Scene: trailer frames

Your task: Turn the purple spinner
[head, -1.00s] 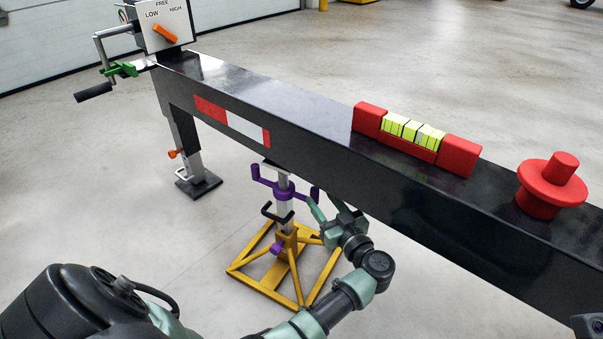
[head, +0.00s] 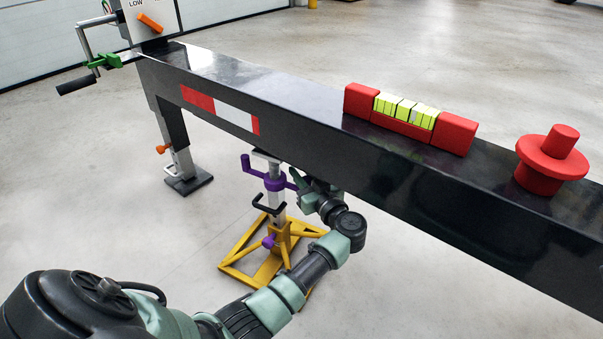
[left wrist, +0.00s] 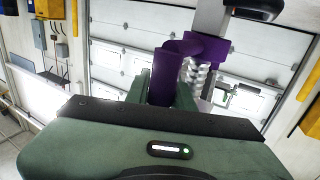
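The purple spinner (head: 273,180) sits on the upright post of a yellow jack stand (head: 235,269), under the black beam (head: 300,128). Its upturned prongs stick out to the sides. My left gripper (head: 304,187) is at the spinner's right prong. In the left wrist view, a purple prong (left wrist: 165,70) stands between the two green fingers (left wrist: 163,92), close to both. I cannot tell whether the fingers press on it; its lower end is hidden behind the gripper body. My right gripper is not in view.
The beam runs close above my left gripper. On it sit a red level (head: 408,120) with yellow-green blocks and a red knob (head: 550,160). A crank (head: 88,55) and a support leg (head: 182,165) are at the far left. The floor around the stand is clear.

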